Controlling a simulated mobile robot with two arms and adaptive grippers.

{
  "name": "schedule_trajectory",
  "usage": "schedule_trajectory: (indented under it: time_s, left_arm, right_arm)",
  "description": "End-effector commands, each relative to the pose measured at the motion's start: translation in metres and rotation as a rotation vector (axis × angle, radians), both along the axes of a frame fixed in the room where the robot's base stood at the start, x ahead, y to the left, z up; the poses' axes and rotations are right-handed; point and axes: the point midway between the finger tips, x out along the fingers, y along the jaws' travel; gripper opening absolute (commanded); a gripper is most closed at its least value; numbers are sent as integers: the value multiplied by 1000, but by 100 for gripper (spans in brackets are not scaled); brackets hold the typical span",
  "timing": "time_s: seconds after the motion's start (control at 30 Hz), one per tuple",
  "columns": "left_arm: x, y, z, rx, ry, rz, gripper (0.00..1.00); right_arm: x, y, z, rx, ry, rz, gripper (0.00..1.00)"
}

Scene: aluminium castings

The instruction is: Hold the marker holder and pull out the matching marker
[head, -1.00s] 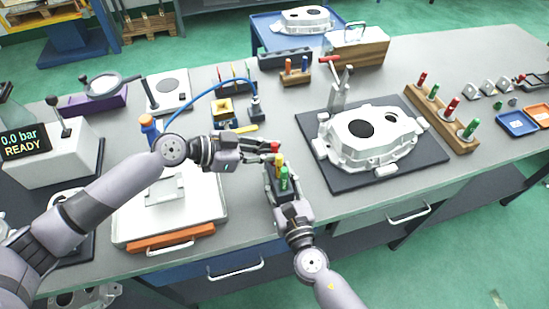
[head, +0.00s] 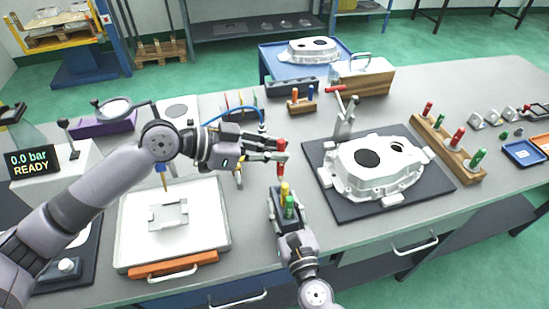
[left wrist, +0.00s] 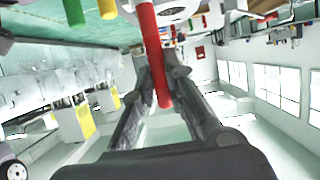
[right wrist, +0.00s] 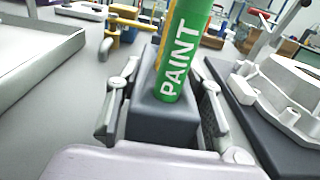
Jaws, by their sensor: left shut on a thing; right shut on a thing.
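The dark marker holder (head: 277,206) stands at the near middle of the bench with a yellow marker (head: 284,190) and a green marker (head: 289,207) in it. My right gripper (head: 284,223) is shut around the holder from the near side. In the right wrist view its fingers flank the holder (right wrist: 160,118), and the green marker (right wrist: 186,50) reads "PAINT". My left gripper (head: 282,158) is shut on a red marker (head: 281,145), held upright above the holder and clear of it. The red marker (left wrist: 150,40) also shows between the fingers in the left wrist view.
A casting (head: 378,165) on a dark mat (head: 330,200) lies to the right of the holder. A wooden rack (head: 445,150) with several markers stands farther right. A white tray (head: 130,235) lies to the left. Bare bench separates tray and holder.

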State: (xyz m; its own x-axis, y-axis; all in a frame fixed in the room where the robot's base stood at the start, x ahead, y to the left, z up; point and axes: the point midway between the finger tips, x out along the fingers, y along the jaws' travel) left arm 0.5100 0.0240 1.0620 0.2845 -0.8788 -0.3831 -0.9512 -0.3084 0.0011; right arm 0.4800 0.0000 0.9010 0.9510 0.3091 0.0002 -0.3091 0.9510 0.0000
Motion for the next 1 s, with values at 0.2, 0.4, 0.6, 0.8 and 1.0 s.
schedule_trajectory:
  time_s: [0.2,0.4,0.6,0.8,1.0]
  left_arm:
    - [0,0,0,0,0,1,0]
    - [0,0,0,0,0,1,0]
    - [0,0,0,0,0,0,0]
    - [0,0,0,0,0,0,0]
    - [0,0,0,-1,0,0,0]
  right_arm:
    - [0,0,0,0,1,0,37]
    - [0,0,0,0,1,0,51]
    - [0,0,0,0,0,0,59]
    - [0,0,0,0,0,0,59]
    - [-18,-6,-2,-3,2,1,59]
